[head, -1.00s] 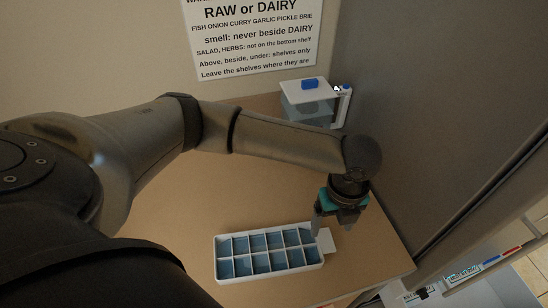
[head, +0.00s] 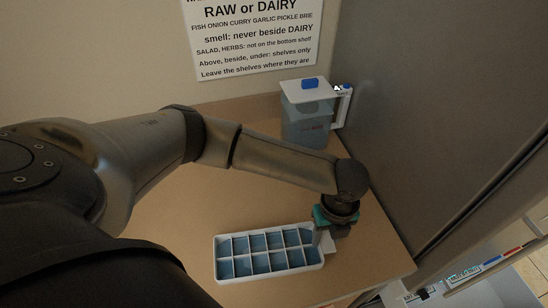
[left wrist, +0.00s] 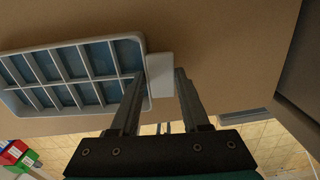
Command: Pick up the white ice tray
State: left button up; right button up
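The white ice tray (head: 268,273) lies flat on the brown counter, with bluish compartments in two rows and a small white tab (head: 327,243) at its right end. In the left wrist view the tray (left wrist: 60,45) fills the upper left, and its tab (left wrist: 159,68) shows between the finger lines. My left gripper (head: 325,232) is low over the tab. In the left wrist view its two fingers (left wrist: 160,72) are apart, one on each side of the tab; I cannot tell whether they touch it. My right gripper is not in view.
A lidded clear pitcher (head: 307,118) with a blue knob and white handle stands at the back of the counter (head: 190,205). A grey panel (head: 430,110) rises close on the right. A printed sign (head: 255,38) hangs on the wall. The counter's middle is clear.

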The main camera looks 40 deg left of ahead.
pick_arm(q)
grip_shut()
dwell(0.9)
